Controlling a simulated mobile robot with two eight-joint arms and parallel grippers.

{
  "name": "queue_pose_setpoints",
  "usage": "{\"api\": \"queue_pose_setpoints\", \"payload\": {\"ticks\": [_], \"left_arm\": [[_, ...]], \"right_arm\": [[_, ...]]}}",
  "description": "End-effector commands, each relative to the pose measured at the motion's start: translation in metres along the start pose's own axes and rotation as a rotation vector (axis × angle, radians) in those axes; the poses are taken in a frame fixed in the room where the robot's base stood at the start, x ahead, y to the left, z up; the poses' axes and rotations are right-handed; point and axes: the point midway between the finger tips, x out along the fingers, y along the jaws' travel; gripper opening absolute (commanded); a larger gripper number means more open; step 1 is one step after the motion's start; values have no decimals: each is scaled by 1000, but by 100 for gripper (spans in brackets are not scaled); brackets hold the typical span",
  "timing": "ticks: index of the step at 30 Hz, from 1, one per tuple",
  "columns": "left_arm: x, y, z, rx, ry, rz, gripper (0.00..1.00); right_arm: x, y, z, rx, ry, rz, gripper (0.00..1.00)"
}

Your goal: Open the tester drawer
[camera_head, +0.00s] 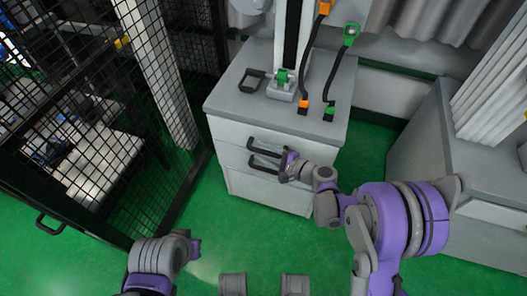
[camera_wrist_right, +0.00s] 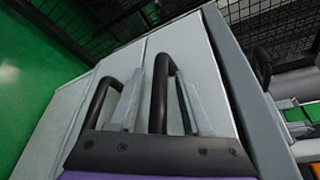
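The tester is a light grey cabinet (camera_head: 228,131) with drawers in its front. An upper black handle (camera_head: 252,143) and a lower black handle (camera_head: 252,162) stick out from the fronts, which look closed. My right gripper (camera_head: 283,163) is at the handles' right ends. In the right wrist view my two grey fingers (camera_wrist_right: 160,106) are spread. The upper handle (camera_wrist_right: 160,78) shows between them, with gaps; contact cannot be told. The lower handle (camera_wrist_right: 98,103) lies left of the left finger. My left arm is low at the left; its gripper (camera_head: 195,248) shows only partly.
On the cabinet top stand a vertical column, a grey clamp with a green part (camera_head: 282,82), and cables with orange and green ends. A black mesh fence (camera_head: 180,205) stands left. Another grey cabinet (camera_head: 425,145) is right. Green floor in front is free.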

Motion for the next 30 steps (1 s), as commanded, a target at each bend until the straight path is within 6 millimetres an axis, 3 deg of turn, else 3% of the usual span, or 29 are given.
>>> {"api": "queue_pose_setpoints", "payload": {"ticks": [1,7,8,30], "left_arm": [[0,0,0,0,0,0,0],[0,0,0,0,0,0,0],[0,0,0,0,0,0,0],[0,0,0,0,0,0,0]], "right_arm": [[0,0,0,0,0,0,38],[0,0,0,0,0,0,2],[0,0,0,0,0,0,0],[0,0,0,0,0,0,0]]}}
